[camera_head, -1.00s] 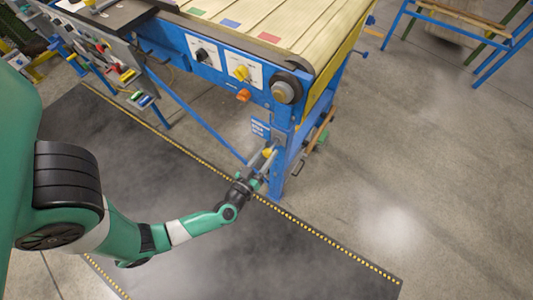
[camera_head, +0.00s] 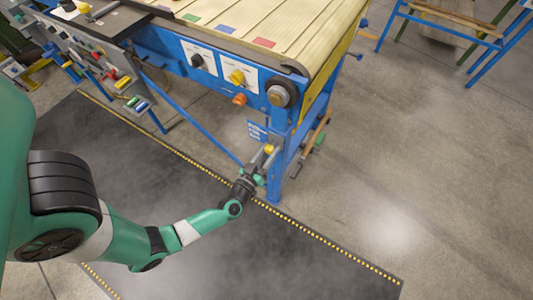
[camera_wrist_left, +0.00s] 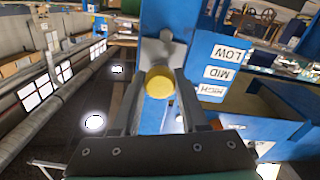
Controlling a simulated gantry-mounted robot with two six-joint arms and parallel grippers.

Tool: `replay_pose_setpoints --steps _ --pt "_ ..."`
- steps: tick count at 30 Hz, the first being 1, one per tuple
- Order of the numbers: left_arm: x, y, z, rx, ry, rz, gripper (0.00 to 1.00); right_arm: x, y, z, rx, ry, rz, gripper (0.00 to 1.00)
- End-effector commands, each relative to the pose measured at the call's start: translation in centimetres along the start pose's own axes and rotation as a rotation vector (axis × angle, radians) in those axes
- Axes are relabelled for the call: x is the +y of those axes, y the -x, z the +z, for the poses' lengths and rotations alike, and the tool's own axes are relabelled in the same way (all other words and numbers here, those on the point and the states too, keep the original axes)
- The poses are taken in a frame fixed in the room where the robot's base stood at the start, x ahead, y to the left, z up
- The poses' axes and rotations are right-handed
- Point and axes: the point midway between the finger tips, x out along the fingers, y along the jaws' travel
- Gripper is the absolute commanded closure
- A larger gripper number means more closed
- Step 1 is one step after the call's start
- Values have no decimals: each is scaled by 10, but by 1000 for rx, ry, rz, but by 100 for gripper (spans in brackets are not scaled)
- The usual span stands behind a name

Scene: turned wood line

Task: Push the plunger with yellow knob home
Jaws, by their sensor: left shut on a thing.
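The yellow knob (camera_head: 268,149) of the plunger is at the blue corner post of the machine, below the conveyor end. In the left wrist view the round yellow knob (camera_wrist_left: 160,83) faces the camera, with a grey mount behind it on the blue post. My left gripper (camera_head: 264,164) reaches up to it from the lower left. In the left wrist view its two grey fingers (camera_wrist_left: 158,98) stand on either side of the knob, shut on it. The plunger's rod is hidden behind the knob. My right gripper is not in view.
A blue plate labelled LOW, MID and HIGH (camera_wrist_left: 222,74) is right of the knob. Above, the machine's front carries a black knob (camera_head: 197,60), another yellow knob (camera_head: 237,77) and an orange knob (camera_head: 239,99). Grey floor (camera_head: 400,150) to the right is open.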

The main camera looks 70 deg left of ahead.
Motion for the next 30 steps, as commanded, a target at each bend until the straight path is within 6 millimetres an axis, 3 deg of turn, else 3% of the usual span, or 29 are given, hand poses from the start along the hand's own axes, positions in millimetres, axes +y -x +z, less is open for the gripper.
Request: replay_pose_setpoints --steps 2,3,7,19,30 --pt "0 0 2 -5 2 1 100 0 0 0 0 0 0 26" --pt "0 0 2 -5 2 1 50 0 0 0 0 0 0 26" --pt "0 0 1 -4 2 1 26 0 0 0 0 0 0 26" --pt "1 9 0 -4 1 2 26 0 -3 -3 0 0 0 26" --pt "3 89 -2 -8 -2 10 26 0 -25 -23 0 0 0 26"
